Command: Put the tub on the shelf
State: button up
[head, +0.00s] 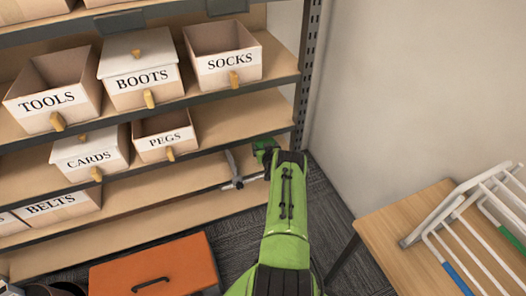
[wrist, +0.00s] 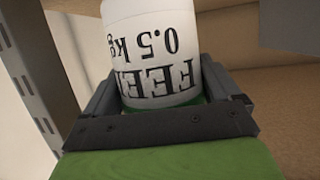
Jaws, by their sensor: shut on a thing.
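The tub (wrist: 152,45) is white with black lettering that shows "0.5 kg" and part of another word, upside down in the wrist view. My gripper (wrist: 160,88) is shut on it, with a dark finger on either side. In the head view my gripper (head: 236,182) is at the right part of the shelf unit, by a lower level. I cannot make out the tub in the head view. The shelf unit has wooden boards, with a bare stretch of shelf (head: 245,115) right of the PEGS bin.
Labelled bins stand on the boards, among them the BOOTS bin (head: 140,75), SOCKS bin (head: 228,62) and PEGS bin (head: 165,140). A dark upright post (head: 308,70) bounds the unit's right side. An orange box (head: 155,265) is in front, and a wooden table (head: 400,225) with a white rack stands right.

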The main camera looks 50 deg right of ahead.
jog(key=w+d+b, duration=0.2)
jog(key=w, duration=0.1)
jog(key=shift+d+f, duration=0.15)
jog(key=shift+d, duration=0.15)
notch_tip(320, 180, down, 3)
jog(key=shift+w+d+r+b, duration=0.1)
jog(key=shift+d+r+b, duration=0.05)
jog(key=shift+b, duration=0.85)
jog(key=shift+f, duration=0.35)
jog(key=shift+r, duration=0.15)
jog(key=o, duration=1.2)
jog(key=shift+f, duration=0.2)
jog(key=shift+c, duration=0.2)
